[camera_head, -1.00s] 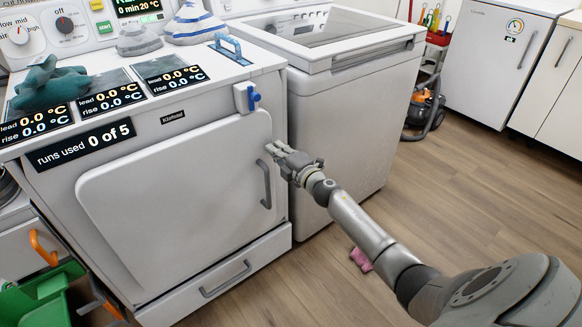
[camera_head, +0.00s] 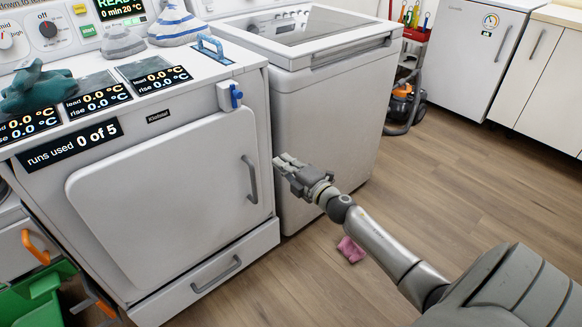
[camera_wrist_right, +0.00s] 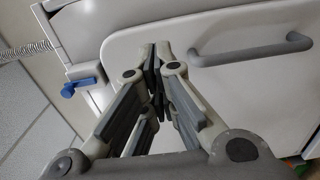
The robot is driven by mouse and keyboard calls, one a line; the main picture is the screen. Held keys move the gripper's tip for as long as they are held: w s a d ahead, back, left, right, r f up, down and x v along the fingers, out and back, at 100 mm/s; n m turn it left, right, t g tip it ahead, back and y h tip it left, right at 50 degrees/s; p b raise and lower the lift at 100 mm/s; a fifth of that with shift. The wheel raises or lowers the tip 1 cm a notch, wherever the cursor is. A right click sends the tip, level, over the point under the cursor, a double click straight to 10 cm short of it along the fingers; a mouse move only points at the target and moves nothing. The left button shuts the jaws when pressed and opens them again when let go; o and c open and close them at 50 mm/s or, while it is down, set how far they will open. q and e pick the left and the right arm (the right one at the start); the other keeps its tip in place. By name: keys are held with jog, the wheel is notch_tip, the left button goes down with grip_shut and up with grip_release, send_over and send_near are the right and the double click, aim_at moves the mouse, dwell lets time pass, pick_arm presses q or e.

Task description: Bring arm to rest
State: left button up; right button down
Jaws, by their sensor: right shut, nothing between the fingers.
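My right gripper (camera_head: 283,166) is in front of the white machines in the head view, to the right of the grey door handle (camera_head: 250,180) and apart from it. Its fingers are closed together with nothing between them, as the right wrist view (camera_wrist_right: 158,55) also shows. The wrist view has the white door (camera_wrist_right: 235,95) with its grey handle (camera_wrist_right: 250,48) beyond the fingers. The door (camera_head: 160,190) looks shut in the head view. My left gripper does not show.
A second white machine (camera_head: 325,125) stands behind my right gripper. A pink cloth (camera_head: 350,249) lies on the wooden floor (camera_head: 440,190). A green bin (camera_head: 35,295) is at lower left. A blue latch (camera_head: 236,95) sits at the first machine's top corner. Floor to the right is clear.

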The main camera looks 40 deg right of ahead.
jog(key=s+a+f+m+g+h, duration=0.2)
jog(key=s+f+m+g, duration=0.2)
jog(key=s+f+m, duration=0.5)
jog(key=s+a+f+m+g+h, duration=0.25)
jog(key=s+f, duration=0.45)
jog(key=f, duration=0.6)
jog(key=s+a+f+m+g+y, duration=0.2)
jog(key=s+a+f+m+g, duration=0.3)
jog(key=s+a+f, duration=0.55)
jog(key=s+a+f+g+y+p, duration=0.15)
jog(key=s+a+g, duration=0.3)
jog(key=s, duration=0.65)
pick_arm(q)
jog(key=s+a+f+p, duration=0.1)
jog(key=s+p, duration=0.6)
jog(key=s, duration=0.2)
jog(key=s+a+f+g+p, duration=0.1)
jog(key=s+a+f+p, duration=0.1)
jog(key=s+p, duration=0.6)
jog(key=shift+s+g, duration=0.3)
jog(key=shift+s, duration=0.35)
pick_arm(e)
jog(key=s+d+f, duration=0.1)
jog(key=s, duration=0.7)
jog(key=s+d+f+g, duration=0.1)
jog(key=s+d, duration=0.1)
jog(key=s, duration=0.6)
jog(key=shift+s+d+f, duration=0.2)
jog(key=shift+s+f, duration=0.1)
jog(key=shift+s, duration=0.1)
